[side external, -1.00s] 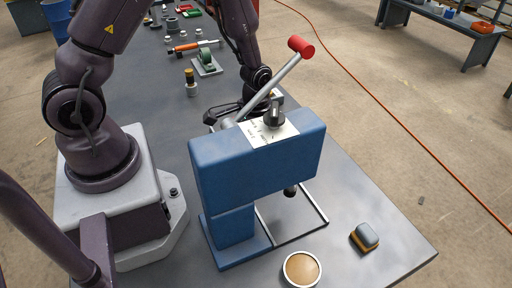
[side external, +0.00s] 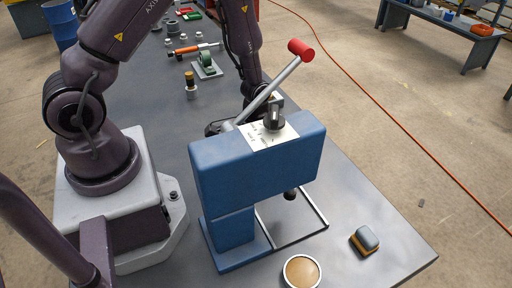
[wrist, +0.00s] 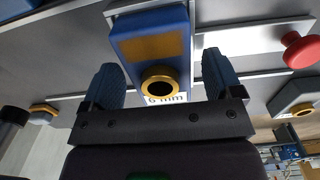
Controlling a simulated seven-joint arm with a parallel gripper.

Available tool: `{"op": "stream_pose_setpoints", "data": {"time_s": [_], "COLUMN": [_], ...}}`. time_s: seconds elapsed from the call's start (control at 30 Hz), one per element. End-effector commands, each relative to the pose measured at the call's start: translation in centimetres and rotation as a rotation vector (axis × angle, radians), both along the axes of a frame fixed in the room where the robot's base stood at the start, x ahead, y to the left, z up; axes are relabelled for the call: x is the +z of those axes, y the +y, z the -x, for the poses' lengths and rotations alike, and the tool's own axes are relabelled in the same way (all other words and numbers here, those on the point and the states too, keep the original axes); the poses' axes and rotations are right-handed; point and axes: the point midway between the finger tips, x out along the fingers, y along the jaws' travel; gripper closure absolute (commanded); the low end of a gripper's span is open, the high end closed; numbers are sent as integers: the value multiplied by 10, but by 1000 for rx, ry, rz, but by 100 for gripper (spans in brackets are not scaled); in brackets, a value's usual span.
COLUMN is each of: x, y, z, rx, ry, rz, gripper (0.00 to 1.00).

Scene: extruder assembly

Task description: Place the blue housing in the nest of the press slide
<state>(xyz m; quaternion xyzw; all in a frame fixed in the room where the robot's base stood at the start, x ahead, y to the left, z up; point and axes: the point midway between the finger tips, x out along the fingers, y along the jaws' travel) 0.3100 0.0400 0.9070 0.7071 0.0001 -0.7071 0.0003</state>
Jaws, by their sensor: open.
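In the wrist view a blue block with an ochre panel and a brass ring around a dark hole, seemingly the blue housing (wrist: 126,45), shows between my fingers. Both fingers of my gripper (wrist: 160,82) are apart, with a visible gap on each side of the block. A pale grey strip borders the block; I cannot tell whether it is the nest or how the block is seated. In the side view the blue press (side external: 255,165) stands near the table's front, and my gripper is mostly hidden behind it. The slide is not clearly visible there.
A round tan dish (side external: 301,271) and a small grey-and-yellow block (side external: 365,240) lie in front of the press. A green part on a plate (side external: 207,65) and other small parts lie farther back.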

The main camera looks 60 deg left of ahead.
Motion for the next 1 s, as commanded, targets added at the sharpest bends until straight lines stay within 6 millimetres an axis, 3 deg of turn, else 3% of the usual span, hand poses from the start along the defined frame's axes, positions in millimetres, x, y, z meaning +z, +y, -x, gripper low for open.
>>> {"op": "stream_pose_setpoints", "data": {"time_s": [0.17, 0.6, 0.87, 1.0], "x": [13, 97, 124, 153], "y": [0, 0, 0, -5], "z": [-1, -1, 0, 2], "rx": [0, -1, 0, -2], "ry": [-3, -6, -6, -54], "rz": [-1, -1, 0, -2], "gripper": [15, 15, 15, 15]}}
